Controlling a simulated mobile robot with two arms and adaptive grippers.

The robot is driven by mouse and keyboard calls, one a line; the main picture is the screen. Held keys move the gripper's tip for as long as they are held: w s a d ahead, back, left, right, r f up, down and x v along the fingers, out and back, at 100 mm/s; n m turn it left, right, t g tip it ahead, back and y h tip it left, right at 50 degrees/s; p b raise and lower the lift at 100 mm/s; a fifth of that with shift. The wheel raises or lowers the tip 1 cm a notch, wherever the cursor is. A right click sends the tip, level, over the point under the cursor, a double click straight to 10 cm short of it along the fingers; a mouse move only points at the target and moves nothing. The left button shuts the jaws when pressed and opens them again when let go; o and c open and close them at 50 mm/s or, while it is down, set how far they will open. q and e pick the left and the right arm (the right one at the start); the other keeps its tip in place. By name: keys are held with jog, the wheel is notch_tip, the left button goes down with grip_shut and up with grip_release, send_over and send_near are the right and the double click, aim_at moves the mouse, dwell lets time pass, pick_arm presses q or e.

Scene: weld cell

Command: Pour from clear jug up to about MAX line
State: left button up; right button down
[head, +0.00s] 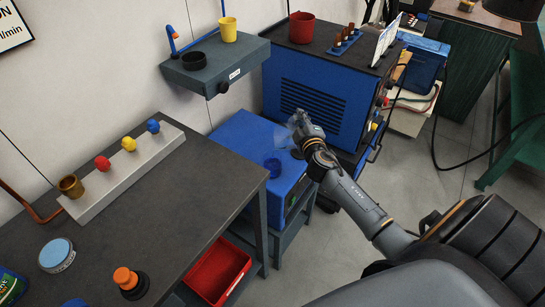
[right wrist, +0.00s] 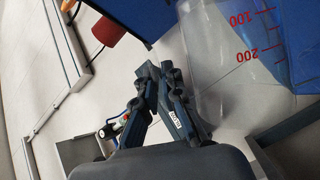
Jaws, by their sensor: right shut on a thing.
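The clear jug (right wrist: 225,85) fills the right part of the right wrist view, with red marks 100 and 200 on its wall. It shows only as a faint transparent shape in the head view (head: 283,140). My right gripper (head: 301,124) is shut on the jug; its dark fingers also show in the right wrist view (right wrist: 165,80). The jug is above the low blue unit (head: 236,139), near a round dark-blue filler opening (head: 272,167) on its top. I cannot tell the liquid level or whether anything flows. No MAX line is legible. My left gripper is out of view.
A workbench (head: 150,215) with colored knobs stands at left. A blue welding machine (head: 312,92) stands behind the low unit, with a red mug (head: 302,27) on top. A wall shelf (head: 215,66) overhangs at the back. A red bin (head: 216,271) is below.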

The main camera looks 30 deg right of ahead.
jog(key=shift+r, duration=0.1)
jog(key=d+m, duration=0.1)
jog(key=d+f+m+p, duration=0.1)
jog(key=d+f+m+y+p, duration=0.1)
jog(key=m, duration=0.1)
jog(key=shift+s+d+g, duration=0.15)
jog(key=shift+s+g, duration=0.1)
jog(key=shift+g, duration=0.05)
jog(key=shift+f, duration=0.3)
jog(key=shift+d+f+m+y, duration=0.4)
jog(key=shift+f+m, duration=0.1)
jog(key=shift+f, duration=0.2)
dwell(0.9)
jog(key=shift+f, duration=0.1)
jog(key=d+f+m+y+b, duration=0.3)
jog(key=d+f+m, duration=0.2)
jog(key=d+f, duration=0.1)
jog(key=shift+s+f+m+g, duration=0.25)
jog(key=shift+m+g, duration=0.05)
